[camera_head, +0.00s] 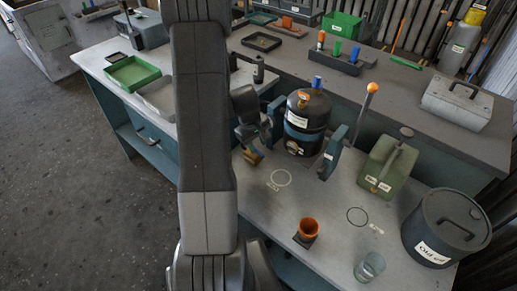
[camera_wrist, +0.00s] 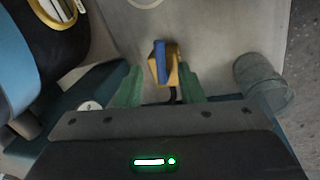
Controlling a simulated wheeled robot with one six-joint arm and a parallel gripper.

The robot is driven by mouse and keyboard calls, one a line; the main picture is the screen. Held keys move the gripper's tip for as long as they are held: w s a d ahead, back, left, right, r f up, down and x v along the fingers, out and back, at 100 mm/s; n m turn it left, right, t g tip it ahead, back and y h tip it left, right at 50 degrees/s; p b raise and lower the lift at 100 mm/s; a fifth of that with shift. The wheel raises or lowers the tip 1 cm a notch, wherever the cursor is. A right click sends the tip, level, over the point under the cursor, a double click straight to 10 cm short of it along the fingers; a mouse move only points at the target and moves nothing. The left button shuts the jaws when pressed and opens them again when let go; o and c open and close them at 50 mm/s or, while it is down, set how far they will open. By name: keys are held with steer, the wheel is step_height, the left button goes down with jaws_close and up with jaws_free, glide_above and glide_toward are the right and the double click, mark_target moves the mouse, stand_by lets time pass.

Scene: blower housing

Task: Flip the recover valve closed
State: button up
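A small valve-like fitting with a yellow body and a blue lever (camera_wrist: 160,62) is on the grey bench in the wrist view. Its yellow body (camera_head: 253,156) also shows in the head view, just below my gripper. No readable label confirms it as the recover valve. My gripper (camera_wrist: 160,86) has two green fingers, spread on either side of the fitting's near end, with no clear contact.
Blue upright brackets (camera_head: 330,153) flank the tank. The front middle is mostly clear.

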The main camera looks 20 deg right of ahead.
mark_target(259, 152)
steer(key=shift+w+d+f, duration=0.1)
steer(key=shift+d+f, duration=0.1)
steer(key=shift+f, duration=0.75)
steer(key=shift+d+f, duration=0.15)
steer(key=shift+f, duration=0.8)
jaws_close()
